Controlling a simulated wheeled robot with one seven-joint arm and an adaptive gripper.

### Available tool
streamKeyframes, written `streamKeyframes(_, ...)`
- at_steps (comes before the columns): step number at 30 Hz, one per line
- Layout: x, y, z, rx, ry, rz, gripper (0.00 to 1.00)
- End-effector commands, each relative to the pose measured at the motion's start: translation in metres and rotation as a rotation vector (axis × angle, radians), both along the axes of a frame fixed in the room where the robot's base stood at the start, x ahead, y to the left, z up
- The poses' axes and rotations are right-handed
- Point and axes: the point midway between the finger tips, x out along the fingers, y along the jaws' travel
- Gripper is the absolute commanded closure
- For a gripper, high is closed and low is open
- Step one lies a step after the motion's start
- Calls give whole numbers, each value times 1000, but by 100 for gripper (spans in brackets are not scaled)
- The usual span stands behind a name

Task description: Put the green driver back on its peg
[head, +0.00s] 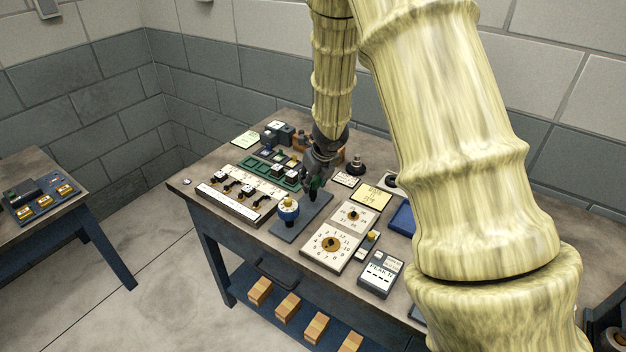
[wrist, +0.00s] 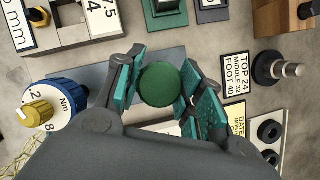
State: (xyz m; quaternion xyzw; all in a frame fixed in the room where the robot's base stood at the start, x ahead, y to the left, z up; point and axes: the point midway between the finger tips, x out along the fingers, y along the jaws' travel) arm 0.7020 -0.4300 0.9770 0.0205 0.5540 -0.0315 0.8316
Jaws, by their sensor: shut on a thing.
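The green driver shows as a round green top (wrist: 160,84) between the teal-padded fingers of my gripper (wrist: 161,95) in the wrist view. My gripper is shut on it. In the head view my gripper (head: 317,178) is over the back part of a dark grey-blue plate (head: 292,231) on the bench, with a little green visible between the fingers. A blue dial driver with a yellow knob (head: 288,206) stands at the plate's front left; it also shows in the wrist view (wrist: 62,103). The peg and the driver's lower end are hidden, so I cannot tell whether they touch.
A white rack with several dark-handled pieces (head: 237,197) and a green tray (head: 270,171) lie left of the plate. Dial boards (head: 330,244) lie to its right. A black knobbed post (head: 356,163) stands behind. The bench (head: 180,185) is crowded; its front left corner is bare.

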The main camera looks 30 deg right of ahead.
Motion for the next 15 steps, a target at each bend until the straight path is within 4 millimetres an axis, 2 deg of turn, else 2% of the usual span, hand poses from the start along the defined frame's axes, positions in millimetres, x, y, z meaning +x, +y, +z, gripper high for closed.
streamKeyframes(15,0,0,-3,0,0,0,93)
